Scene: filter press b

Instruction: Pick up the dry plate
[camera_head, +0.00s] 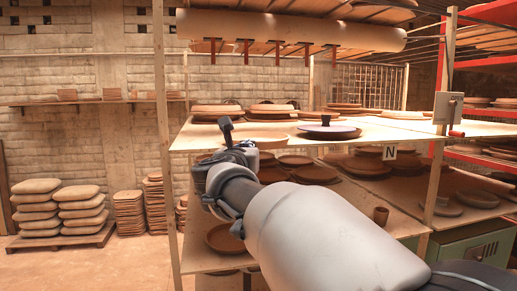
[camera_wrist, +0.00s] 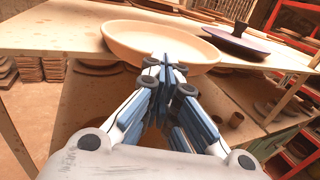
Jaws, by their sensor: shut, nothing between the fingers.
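A pale, dry-looking round plate (camera_wrist: 120,36) with a raised rim lies on the upper shelf in the wrist view. In the head view, part of the pale plate (camera_head: 270,139) shows behind my gripper, which hides some of it. My gripper (camera_wrist: 165,66) is shut and empty. Its fingertips overlap the plate's near rim in the wrist view; I cannot tell whether they touch it. In the head view my gripper (camera_head: 227,130) is at the shelf's front edge. A dark purple plate with a black knob (camera_head: 329,132) lies to the right; it also shows in the wrist view (camera_wrist: 237,39).
The upper shelf board (camera_head: 392,132) has bare room at the right. Stacked brown plates (camera_head: 270,111) stand behind. A lower shelf holds brown plates (camera_head: 315,173) and a small cup (camera_head: 380,215). Wooden posts (camera_head: 166,130) and a grey switch box (camera_head: 448,108) flank the shelf.

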